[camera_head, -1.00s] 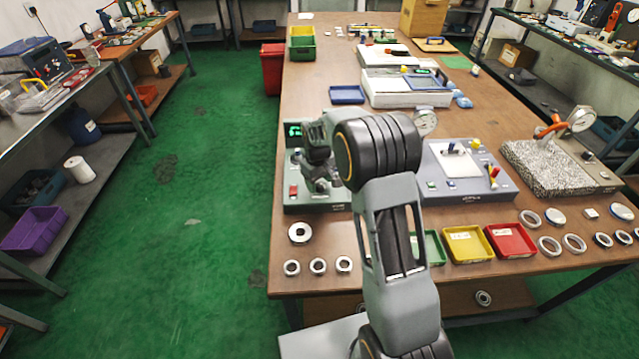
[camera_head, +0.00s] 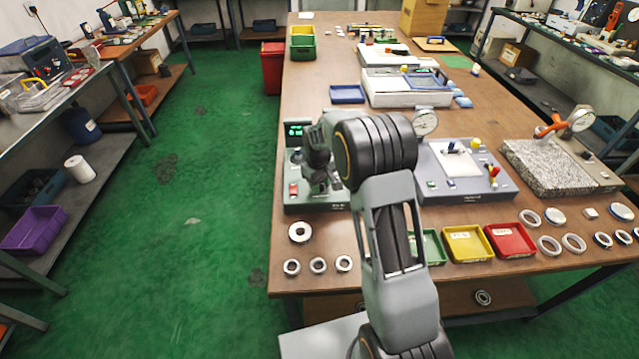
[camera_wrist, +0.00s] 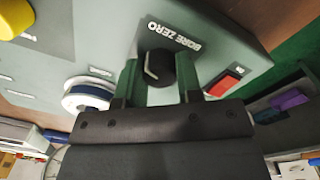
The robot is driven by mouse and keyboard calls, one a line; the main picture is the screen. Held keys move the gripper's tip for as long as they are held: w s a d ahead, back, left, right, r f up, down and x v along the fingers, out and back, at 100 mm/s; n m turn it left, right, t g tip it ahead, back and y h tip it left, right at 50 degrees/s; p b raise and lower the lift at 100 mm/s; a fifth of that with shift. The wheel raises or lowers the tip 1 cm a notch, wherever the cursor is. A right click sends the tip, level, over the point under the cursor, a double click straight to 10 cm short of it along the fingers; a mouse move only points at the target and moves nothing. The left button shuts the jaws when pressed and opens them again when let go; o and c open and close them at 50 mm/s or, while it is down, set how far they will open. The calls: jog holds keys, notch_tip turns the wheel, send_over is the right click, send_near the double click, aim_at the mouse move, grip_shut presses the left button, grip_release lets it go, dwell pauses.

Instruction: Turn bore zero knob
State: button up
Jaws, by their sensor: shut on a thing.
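The bore zero knob (camera_wrist: 158,68) is a dark round knob with a pale pointer line, below a white-lettered BORE ZERO label (camera_wrist: 175,37) on a grey panel. In the wrist view, my gripper (camera_wrist: 160,80) has one green-grey finger on each side of the knob and is shut on it. In the head view, my gripper (camera_head: 322,182) is down at the grey gauge box (camera_head: 300,205) on the left of the table. My wrist and arm hide the knob there. A green-lit display (camera_head: 296,130) stands at the back of the box, its digits too small to read.
A red button (camera_wrist: 222,82) and a white-and-blue ring (camera_wrist: 88,95) flank the knob. Several metal rings (camera_head: 318,265) lie in front of the box. Yellow (camera_head: 468,259) and red (camera_head: 512,255) trays stand right of my arm.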

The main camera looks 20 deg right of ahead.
jog(key=shift+c, duration=0.4)
jog(key=m+b, duration=0.1)
jog(key=m, duration=1)
jog(key=shift+m+b, duration=0.3)
jog(key=shift+b, duration=0.05)
dwell(0.4)
jog(key=o, duration=0.9)
jog(key=shift+a, duration=0.1)
jog(key=shift+o, duration=0.2)
notch_tip(320, 180, up, 14)
jog(key=shift+w+a, duration=0.2)
